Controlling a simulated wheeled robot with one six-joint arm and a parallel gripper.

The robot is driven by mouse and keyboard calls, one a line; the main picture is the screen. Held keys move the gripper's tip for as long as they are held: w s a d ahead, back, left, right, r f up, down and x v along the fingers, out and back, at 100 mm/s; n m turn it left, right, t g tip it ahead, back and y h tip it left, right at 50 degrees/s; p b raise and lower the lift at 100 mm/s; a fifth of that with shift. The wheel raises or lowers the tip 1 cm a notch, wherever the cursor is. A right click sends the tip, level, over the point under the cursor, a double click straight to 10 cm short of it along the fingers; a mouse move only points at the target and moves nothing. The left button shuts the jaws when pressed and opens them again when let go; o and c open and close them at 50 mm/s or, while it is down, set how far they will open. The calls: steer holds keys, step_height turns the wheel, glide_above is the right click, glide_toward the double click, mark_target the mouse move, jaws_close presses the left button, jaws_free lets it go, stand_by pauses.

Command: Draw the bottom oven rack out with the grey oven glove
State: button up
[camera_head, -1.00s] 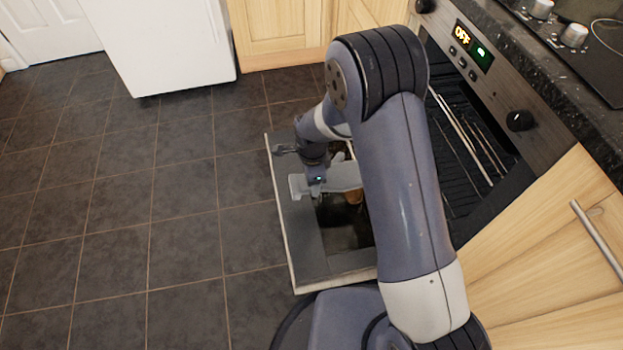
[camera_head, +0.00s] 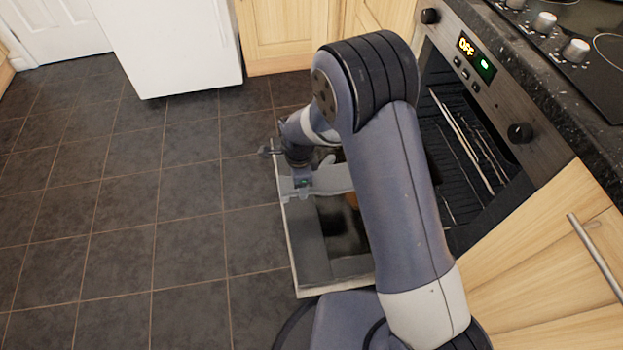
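The oven (camera_head: 545,110) stands at the right with its door (camera_head: 312,268) folded down, low over the floor. Dark wire racks (camera_head: 452,145) show inside the oven, partly behind my arm. I cannot tell clearly which is the bottom one. A pale grey flat thing, seemingly the oven glove (camera_head: 332,178), is at my gripper (camera_head: 301,190), above the far part of the open door. My gripper points down by its left end. The fingertips are small and blend with the grey thing, so I cannot tell whether they are shut on it.
A white appliance (camera_head: 170,45) and wooden cupboards (camera_head: 283,30) stand at the back. A wooden drawer front (camera_head: 545,255) with a bar handle is at the lower right. Dark tiled floor (camera_head: 120,220) is clear at the left.

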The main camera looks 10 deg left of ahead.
steer(key=s+a+r, duration=0.1)
steer(key=s+a, duration=0.1)
steer(key=a, duration=0.4)
steer(key=shift+s+a+r+p, duration=0.35)
steer(key=shift+s+r+p, duration=0.05)
steer(key=shift+p, duration=0.05)
